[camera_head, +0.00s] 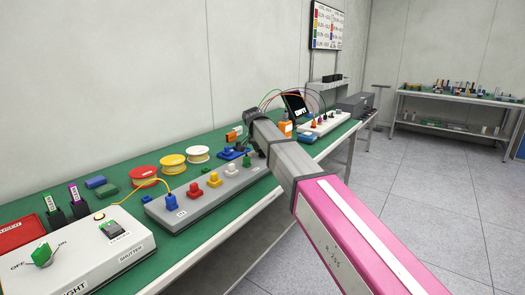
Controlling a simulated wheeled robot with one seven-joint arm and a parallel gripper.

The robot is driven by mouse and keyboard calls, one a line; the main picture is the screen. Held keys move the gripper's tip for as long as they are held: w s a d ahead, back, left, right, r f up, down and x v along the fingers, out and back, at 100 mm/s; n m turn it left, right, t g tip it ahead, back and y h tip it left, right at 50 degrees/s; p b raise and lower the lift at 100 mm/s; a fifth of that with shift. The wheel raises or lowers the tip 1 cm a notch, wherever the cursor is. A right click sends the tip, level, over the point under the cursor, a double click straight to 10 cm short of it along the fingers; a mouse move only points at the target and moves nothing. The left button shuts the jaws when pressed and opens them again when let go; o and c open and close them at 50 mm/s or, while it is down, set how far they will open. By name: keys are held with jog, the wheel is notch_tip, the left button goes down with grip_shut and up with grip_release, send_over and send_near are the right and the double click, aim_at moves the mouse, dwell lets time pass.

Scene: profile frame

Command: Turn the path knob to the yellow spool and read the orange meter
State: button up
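The yellow spool (172,161) stands on the green bench top between a red spool (143,173) and a white spool (198,154). A small orange box (285,129), possibly the orange meter, is just beyond my arm; its reading cannot be made out. Another small orange item (234,134) lies left of my arm's end. I cannot identify the path knob; a green knob (41,253) marked OFF and ON is on the near white box. My gripper (249,147) is at the far end of my arm, above the bench, and its fingers are too small and dark to judge.
A grey strip (205,197) with blue, red and yellow blocks lies along the bench's front. The white box (75,257) fills the near left. Colored cables arch behind my arm. A wall chart (326,26) hangs beyond. A second bench (450,97) is far right; the floor between is clear.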

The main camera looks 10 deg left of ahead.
jog(key=o, duration=0.9)
jog(key=v, duration=1)
jog(key=shift+s+r, duration=0.1)
jog(key=shift+r, duration=0.3)
